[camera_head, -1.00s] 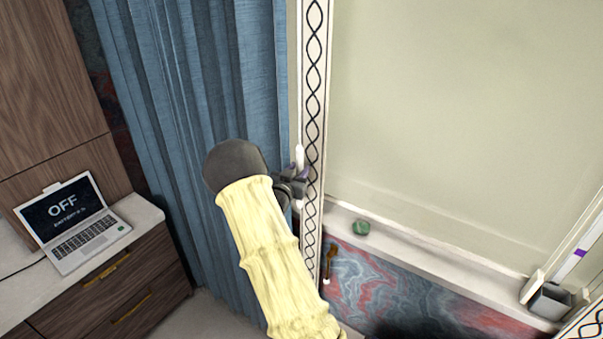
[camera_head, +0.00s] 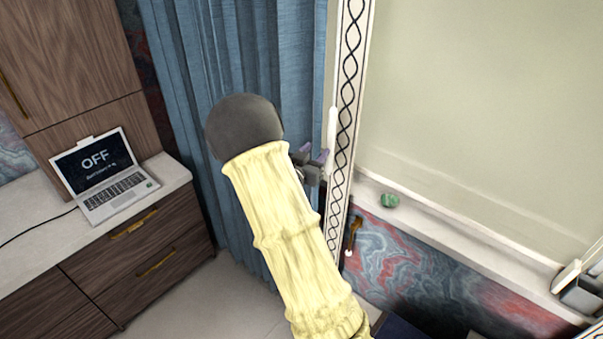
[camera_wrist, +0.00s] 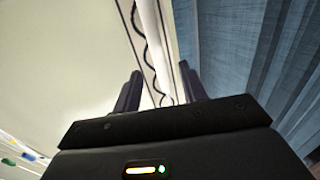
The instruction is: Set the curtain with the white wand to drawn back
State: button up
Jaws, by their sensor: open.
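The blue curtain (camera_head: 240,60) hangs in vertical folds left of the patterned window frame; it also fills the right of the wrist view (camera_wrist: 240,45). The white wand (camera_head: 332,128) hangs upright between the curtain and the frame. My gripper (camera_head: 318,160) is open beside the wand's lower visible part, and I cannot tell whether they touch. In the wrist view, my open fingers (camera_wrist: 157,88) point up along a pale upright strip (camera_wrist: 151,35), which may be the wand. My arm hides part of the curtain.
A laptop (camera_head: 105,180) reading OFF stands on the cabinet (camera_head: 150,235) at left. The window sill (camera_head: 440,225) at right holds a green object (camera_head: 389,200). A small brown-handled item (camera_head: 353,232) is below it. The patterned frame (camera_head: 346,130) stands close to my gripper.

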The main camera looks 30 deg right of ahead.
jog(key=b+v, duration=0.1)
jog(key=v, duration=0.6)
jog(key=shift+b, duration=0.4)
jog(key=shift+a, duration=0.15)
jog(key=s+a+f+n+y, duration=0.3)
jog(key=a+f+n+y, duration=0.3)
jog(key=a+y, duration=0.55)
jog(key=s+a+n+g+y, duration=0.1)
jog(key=s+a+n+g, duration=0.1)
jog(key=s, duration=0.6)
jog(key=s+a+n+g+y, duration=0.1)
jog(key=s+n+g+y, duration=0.1)
jog(key=s+g, duration=0.3)
jog(key=s+f+n, duration=0.1)
jog(key=s, duration=0.2)
jog(key=shift+a, duration=0.4)
